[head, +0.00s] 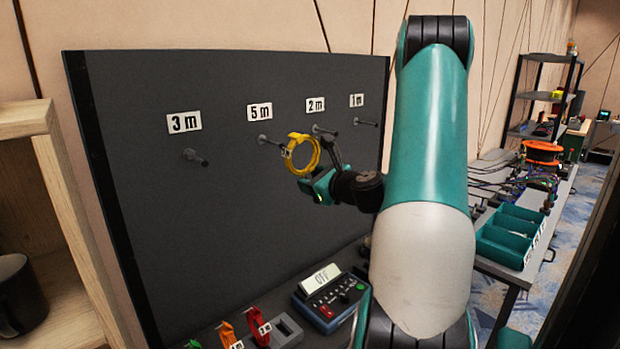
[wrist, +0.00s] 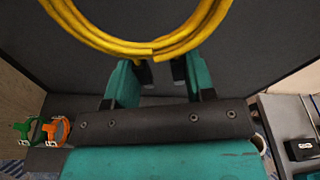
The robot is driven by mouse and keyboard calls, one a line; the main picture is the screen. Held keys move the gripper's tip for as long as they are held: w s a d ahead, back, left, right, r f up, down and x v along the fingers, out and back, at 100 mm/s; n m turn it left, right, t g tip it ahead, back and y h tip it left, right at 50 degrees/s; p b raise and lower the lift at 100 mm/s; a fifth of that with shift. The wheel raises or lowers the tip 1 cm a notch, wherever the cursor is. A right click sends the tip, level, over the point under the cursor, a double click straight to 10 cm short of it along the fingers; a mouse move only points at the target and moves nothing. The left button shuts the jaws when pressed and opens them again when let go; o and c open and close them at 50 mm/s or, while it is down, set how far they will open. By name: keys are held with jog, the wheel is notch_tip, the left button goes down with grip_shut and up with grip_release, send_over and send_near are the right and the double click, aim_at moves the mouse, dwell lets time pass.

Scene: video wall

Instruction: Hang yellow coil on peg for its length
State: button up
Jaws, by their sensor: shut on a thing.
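The yellow coil (head: 317,157) is held up in front of the dark peg board (head: 230,220), with a small pale tag on its left side. It also fills the top of the wrist view (wrist: 110,46). My gripper (head: 312,178) is shut on the coil's lower edge. The peg under the 5 m label (head: 264,139) points out toward the coil's upper left. I cannot tell whether the peg tip is inside the ring or short of it. The 2 m peg (head: 323,130) is just right of the coil. The 3 m peg (head: 195,157) and 1 m peg (head: 366,122) are bare.
A device with a display (head: 330,298) stands on the bench below the board. Red (head: 258,326) and orange (head: 229,336) coils, and a green one, stand beside it. A wooden shelf (head: 50,190) is at left; teal bins (head: 510,235) are at right.

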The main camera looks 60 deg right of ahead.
jog(key=p+x, duration=0.4)
jog(key=x, duration=0.8)
jog(key=shift+a, duration=0.25)
dwell(0.5)
dwell(0.6)
jog(key=o, duration=1.1)
jog(key=shift+o, duration=0.2)
